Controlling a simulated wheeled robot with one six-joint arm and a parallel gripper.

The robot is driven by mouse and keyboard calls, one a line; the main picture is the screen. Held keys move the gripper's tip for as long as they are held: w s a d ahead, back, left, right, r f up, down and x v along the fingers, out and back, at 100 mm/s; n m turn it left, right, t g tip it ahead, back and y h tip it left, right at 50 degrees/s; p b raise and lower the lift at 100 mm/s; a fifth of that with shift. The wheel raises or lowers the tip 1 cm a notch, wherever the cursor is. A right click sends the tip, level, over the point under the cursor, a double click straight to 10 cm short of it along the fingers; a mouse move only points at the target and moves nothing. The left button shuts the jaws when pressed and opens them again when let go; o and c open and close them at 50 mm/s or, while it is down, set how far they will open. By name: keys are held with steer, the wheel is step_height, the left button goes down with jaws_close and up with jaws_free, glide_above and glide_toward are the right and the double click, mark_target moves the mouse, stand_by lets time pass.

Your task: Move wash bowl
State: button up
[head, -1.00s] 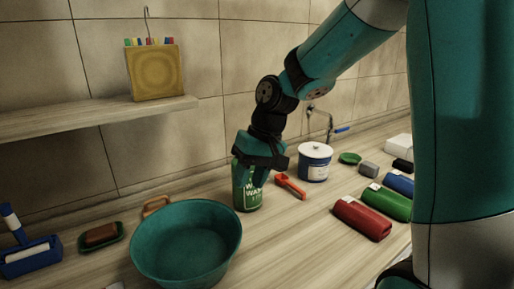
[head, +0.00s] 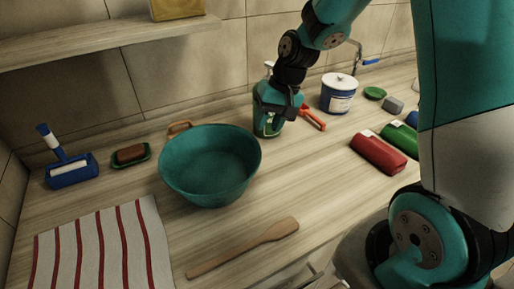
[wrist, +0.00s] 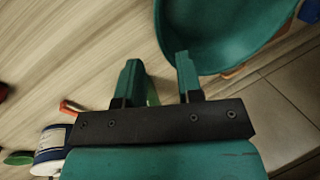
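The wash bowl, a round teal basin (head: 212,190), stands upright on the wooden counter left of centre in the head view. Its inside looks empty. In the wrist view the bowl (wrist: 220,30) shows at the top, beyond the fingertips. My gripper (head: 285,112) is to the right of the bowl and apart from it, in front of a green bottle. In the wrist view my gripper's two fingers (wrist: 158,62) stand apart, with no bowl rim between them. A small bit of green shows behind the fingers.
The green bottle (head: 266,122) stands close right of the bowl, partly hidden by my gripper. A wooden-handled item (head: 180,127) and soap dish (head: 131,154) lie behind and left. A striped cloth (head: 105,240) and wooden spatula (head: 250,246) lie in front, with bare counter between.

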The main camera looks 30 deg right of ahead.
mark_target(256, 151)
steer(key=p+x, duration=0.1)
steer(key=x, duration=0.9)
steer(key=shift+a+f, duration=0.1)
steer(key=shift+f, duration=0.05)
steer(key=shift+c, duration=0.4)
jaws_close()
stand_by(0.7)
